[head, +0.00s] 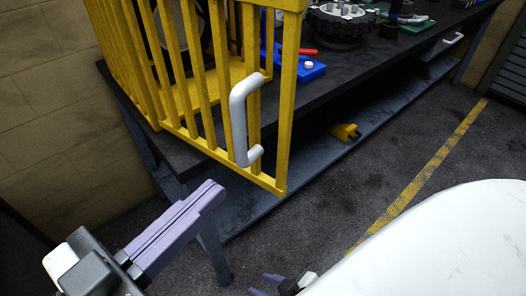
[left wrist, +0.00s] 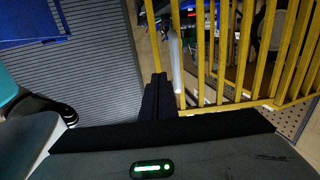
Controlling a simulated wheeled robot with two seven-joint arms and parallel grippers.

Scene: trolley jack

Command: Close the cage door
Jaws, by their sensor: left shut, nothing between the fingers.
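The yellow barred cage door (head: 204,105) hangs open, swung out past the front edge of the workbench. Its white handle (head: 240,120) is upright near the door's free edge; in the left wrist view the handle (left wrist: 176,62) and yellow bars (left wrist: 240,50) show ahead of the fingers. My left gripper (head: 212,192) is shut and empty, below and left of the handle in the head view, apart from the door. Its dark fingers also show in the left wrist view (left wrist: 158,90). My right gripper (head: 265,284) is partly visible at the bottom edge, its purple fingertips apart, touching nothing visible.
The dark workbench (head: 345,75) carries a blue tray (head: 308,70), a red-handled tool and a black wheel-like part (head: 340,28). A yellow object (head: 345,132) lies on the lower shelf. The floor with a yellow line (head: 420,185) is clear at right.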

